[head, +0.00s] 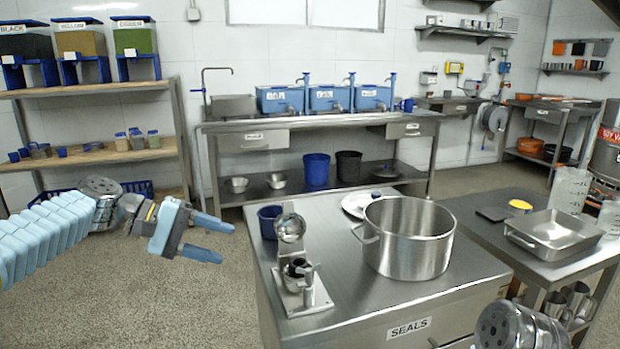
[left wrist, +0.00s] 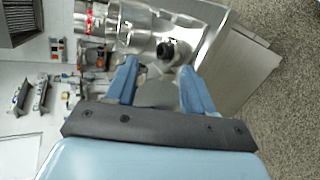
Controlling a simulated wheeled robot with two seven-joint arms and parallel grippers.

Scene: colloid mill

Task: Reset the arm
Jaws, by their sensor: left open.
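My left arm comes in from the left in the head view. My left gripper (head: 221,241) is open and empty, with two blue fingers pointing right, in front of the left side of the steel cabinet (head: 400,332) marked SEALS. In the left wrist view, the open left gripper (left wrist: 159,66) shows its blue fingers apart with nothing held between them. A small steel mill device (head: 299,270) with a round lid stands on the cabinet, to the right of the gripper. Part of my right arm shows at the bottom right of the head view; its gripper is outside the frame.
A large steel pot (head: 408,245), a blue cup (head: 270,222) and a white plate (head: 362,203) stand on the cabinet. A side table with a metal tray (head: 553,236) is at right. A shelf unit (head: 95,157) stands behind the left arm. Floor below the gripper is clear.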

